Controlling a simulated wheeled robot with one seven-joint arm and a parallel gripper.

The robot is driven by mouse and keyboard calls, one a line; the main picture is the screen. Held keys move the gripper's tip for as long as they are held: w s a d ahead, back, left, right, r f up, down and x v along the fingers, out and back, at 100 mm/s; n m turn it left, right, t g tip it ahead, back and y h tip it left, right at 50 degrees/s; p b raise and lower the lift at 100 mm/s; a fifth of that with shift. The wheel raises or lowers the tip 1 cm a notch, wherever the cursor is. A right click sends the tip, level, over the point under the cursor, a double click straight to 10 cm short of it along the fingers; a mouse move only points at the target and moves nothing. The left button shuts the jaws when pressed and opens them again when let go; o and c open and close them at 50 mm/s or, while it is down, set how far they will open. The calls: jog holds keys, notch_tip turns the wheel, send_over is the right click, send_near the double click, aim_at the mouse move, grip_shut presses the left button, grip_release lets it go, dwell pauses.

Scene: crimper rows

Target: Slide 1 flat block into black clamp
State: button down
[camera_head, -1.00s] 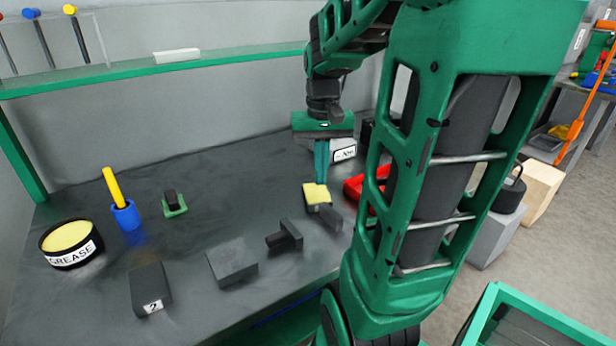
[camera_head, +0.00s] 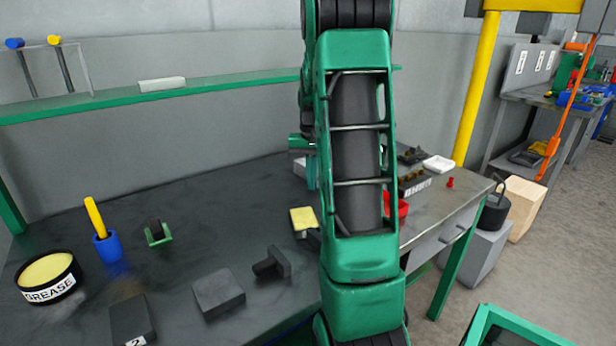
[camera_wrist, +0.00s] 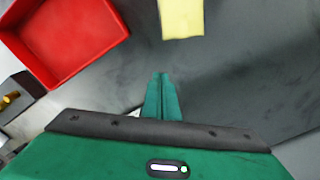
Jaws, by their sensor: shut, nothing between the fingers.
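A flat dark grey block (camera_head: 218,293) lies on the dark table at the front middle. A dark T-shaped piece (camera_head: 271,262) lies just right of it; I cannot tell whether it is the black clamp. A thin yellow pad (camera_head: 303,218) lies further back, with a dark piece in front of it partly hidden by my arm. My gripper (camera_wrist: 161,78) is shut and empty, fingers pointing towards the table, with the yellow pad (camera_wrist: 181,18) ahead of the tips and apart from them. In the head view my arm hides most of the gripper.
A red open bin (camera_wrist: 70,40) is left of the fingers in the wrist view. A dark block with a number label (camera_head: 132,320), a grease tin (camera_head: 47,278), a blue cup with a yellow stick (camera_head: 108,248) and a green-based holder (camera_head: 158,234) stand left.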

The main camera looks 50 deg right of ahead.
aim_at(311, 205)
notch_tip(311, 205, down, 5)
jog(key=shift+f, duration=0.1)
jog(key=shift+s+a, duration=0.95)
jog(key=shift+a, duration=0.25)
jog(key=shift+s+a, duration=0.3)
jog(key=shift+a, duration=0.05)
jog(key=shift+s, duration=0.1)
